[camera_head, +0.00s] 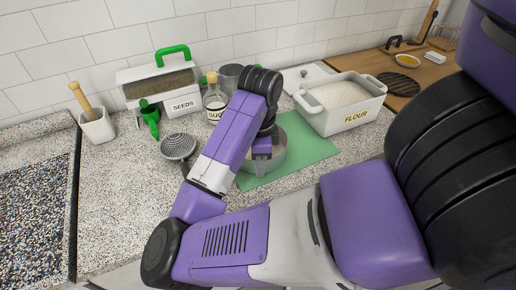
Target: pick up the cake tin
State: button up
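A round grey metal tin (277,157), which looks like the cake tin, sits on a green mat (313,150) on the speckled counter. My arm covers its left part. My gripper (261,167) points down over the tin, and its fingers overlap the tin's inside in this view. I cannot tell whether the fingers touch the tin, or whether they are open or shut.
A white FLOUR container (333,121) stands right of the mat. A SUGAR bottle (214,101) and a SEEDS box (187,105) stand behind my arm. A metal strainer-like thing (178,147) lies to the left. A mortar (97,127) stands further left.

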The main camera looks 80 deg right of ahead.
jog(key=shift+f, duration=0.65)
grip_shut()
dwell(0.9)
